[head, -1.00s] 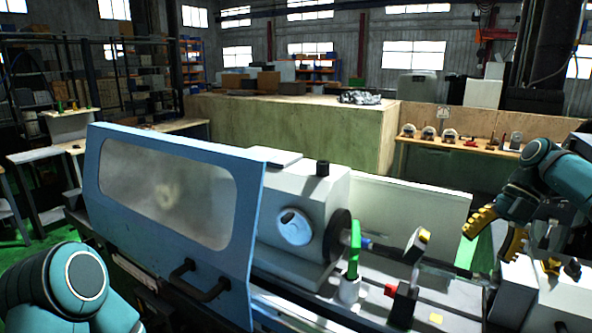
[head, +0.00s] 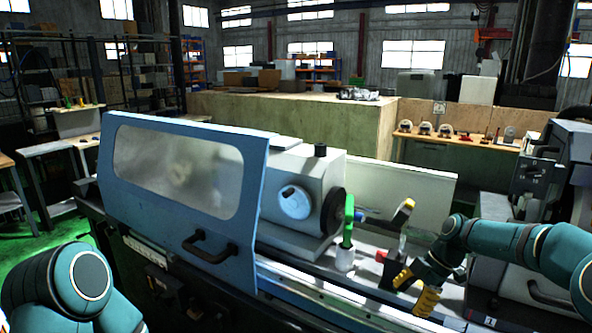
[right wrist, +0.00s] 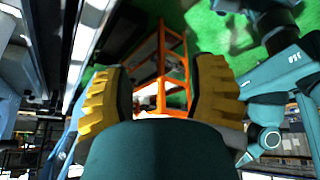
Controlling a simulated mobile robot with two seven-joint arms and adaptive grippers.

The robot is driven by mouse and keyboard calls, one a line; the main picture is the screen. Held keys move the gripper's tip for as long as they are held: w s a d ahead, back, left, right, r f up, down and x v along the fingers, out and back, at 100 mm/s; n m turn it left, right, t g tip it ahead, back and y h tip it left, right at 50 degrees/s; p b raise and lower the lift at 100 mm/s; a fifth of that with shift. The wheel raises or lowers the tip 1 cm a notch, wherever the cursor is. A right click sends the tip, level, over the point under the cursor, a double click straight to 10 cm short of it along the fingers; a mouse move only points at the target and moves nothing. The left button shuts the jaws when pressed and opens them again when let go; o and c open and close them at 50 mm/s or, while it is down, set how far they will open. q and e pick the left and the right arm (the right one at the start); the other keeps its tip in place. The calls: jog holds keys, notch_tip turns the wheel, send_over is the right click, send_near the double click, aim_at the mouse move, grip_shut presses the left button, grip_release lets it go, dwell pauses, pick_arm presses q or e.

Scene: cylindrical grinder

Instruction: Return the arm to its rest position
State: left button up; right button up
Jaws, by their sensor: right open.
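My right arm comes in from the right in the head view. Its right gripper (head: 415,290) has yellow ribbed fingers and hangs at the front right of the grinder, pointing down and forward. In the right wrist view the two yellow fingers (right wrist: 160,95) stand apart with nothing between them. My left arm shows only as a teal joint at the lower left of the head view; its gripper is out of view. The cylindrical grinder (head: 180,228) has a blue door with a window and black handles.
On the grinder bed stand a green part on a white base (head: 346,258) and a black-and-yellow part (head: 403,212). A grey machine unit (head: 565,170) stands at the right. A bench with small items (head: 460,145) is behind. Green floor and an orange frame (right wrist: 172,65) show below the gripper.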

jog(key=s+a+f+m+b, duration=0.1)
jog(key=s+a+f+m, duration=0.1)
jog(key=a+f+m, duration=0.35)
jog(key=s+a+f+m+b, duration=0.1)
jog(key=s+a+f+m, duration=0.15)
jog(key=f, duration=0.65)
jog(key=s+a+f+m+t+h+b, duration=0.1)
jog(key=s+a+f+m+b, duration=0.1)
jog(key=s+a+f+m, duration=0.2)
jog(key=s+a+f+m+t+b, duration=0.1)
jog(key=s+a+f+m, duration=0.3)
jog(key=s+f+m, duration=0.7)
jog(key=s+f+b, duration=0.1)
jog(key=s+f, duration=0.1)
jog(key=s, duration=0.2)
jog(key=shift+a+t+h+b, duration=0.3)
jog(key=shift+t+h, duration=0.1)
